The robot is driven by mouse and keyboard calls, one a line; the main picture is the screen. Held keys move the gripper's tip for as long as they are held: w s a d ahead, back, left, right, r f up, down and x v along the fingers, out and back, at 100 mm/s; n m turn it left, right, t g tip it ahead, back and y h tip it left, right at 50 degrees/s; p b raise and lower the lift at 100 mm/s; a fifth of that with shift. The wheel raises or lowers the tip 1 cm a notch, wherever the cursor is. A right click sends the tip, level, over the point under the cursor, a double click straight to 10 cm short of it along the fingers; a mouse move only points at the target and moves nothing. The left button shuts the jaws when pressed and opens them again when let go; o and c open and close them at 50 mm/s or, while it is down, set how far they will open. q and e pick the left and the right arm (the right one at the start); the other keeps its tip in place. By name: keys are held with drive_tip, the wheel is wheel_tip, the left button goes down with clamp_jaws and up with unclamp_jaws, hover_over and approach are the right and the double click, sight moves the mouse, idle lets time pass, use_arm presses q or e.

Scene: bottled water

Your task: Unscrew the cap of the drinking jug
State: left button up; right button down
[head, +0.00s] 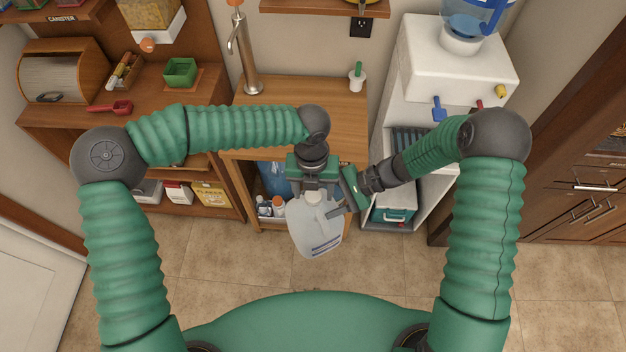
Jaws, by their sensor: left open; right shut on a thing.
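The drinking jug (317,232) is a translucent whitish jug with a blue stripe near its base. It is in the middle of the head view, tilted, in front of the wooden counter and above the floor. Its pale cap (314,197) is at the top, partly hidden by my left gripper. My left gripper (314,192) points down over the cap from above, with its fingers open around or beside it; I cannot tell if they touch. My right gripper (335,213) comes from the right and is shut on the jug, near its handle side; the exact hold is small in view.
The wooden counter (300,92) with a tall metal tap (243,55) is behind the jug. A white water dispenser (455,62) with a blue bottle stands at right. A shelf with a red scoop (110,106) is at left. The tiled floor (240,262) is clear.

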use_arm(q)
drive_tip(key=shift+s, duration=0.1)
drive_tip(key=shift+c, duration=0.3)
clamp_jaws()
drive_tip(key=n, duration=0.3)
drive_tip(key=shift+o, duration=0.5)
unclamp_jaws()
